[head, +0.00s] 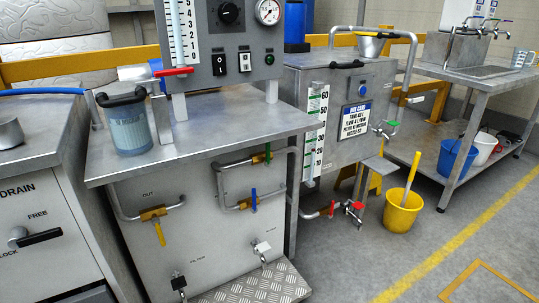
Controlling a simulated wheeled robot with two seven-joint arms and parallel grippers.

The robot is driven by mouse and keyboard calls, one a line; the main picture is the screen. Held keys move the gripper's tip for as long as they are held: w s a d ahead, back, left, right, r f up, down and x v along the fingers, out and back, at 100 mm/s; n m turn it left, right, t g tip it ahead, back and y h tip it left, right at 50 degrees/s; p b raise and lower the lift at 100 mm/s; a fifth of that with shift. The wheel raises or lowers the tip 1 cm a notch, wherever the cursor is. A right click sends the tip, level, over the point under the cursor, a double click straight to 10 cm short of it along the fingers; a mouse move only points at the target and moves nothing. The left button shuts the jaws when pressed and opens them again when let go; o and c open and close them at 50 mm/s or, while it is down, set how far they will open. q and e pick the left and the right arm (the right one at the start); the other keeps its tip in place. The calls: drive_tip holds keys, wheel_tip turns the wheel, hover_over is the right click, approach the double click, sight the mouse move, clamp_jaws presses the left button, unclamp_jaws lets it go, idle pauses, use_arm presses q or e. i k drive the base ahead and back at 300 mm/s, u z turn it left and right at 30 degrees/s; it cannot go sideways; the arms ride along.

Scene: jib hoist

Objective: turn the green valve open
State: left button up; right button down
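One is the green valve handle (268,152) on a brass body in the pipework on the front of the middle steel cabinet, under the overhanging top. It stands roughly upright, across the pipe. The other is a small green tap handle (393,124) at the right side of the steel tank (345,150), lying roughly level. I cannot tell which one the task names. Neither of my grippers is in view, and nothing touches either handle.
Nearby sit a blue handle (253,199), a yellow handle (160,233) and a red tap (357,205). The cabinet top (220,128) overhangs the pipes. A tread-plate step (262,286) juts out below. A yellow bucket (402,211) stands beside the tank; floor to its right is clear.

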sight(268, 149)
drive_tip(key=z, duration=0.4)
drive_tip(key=i, duration=0.85)
drive_tip(key=u, duration=0.15)
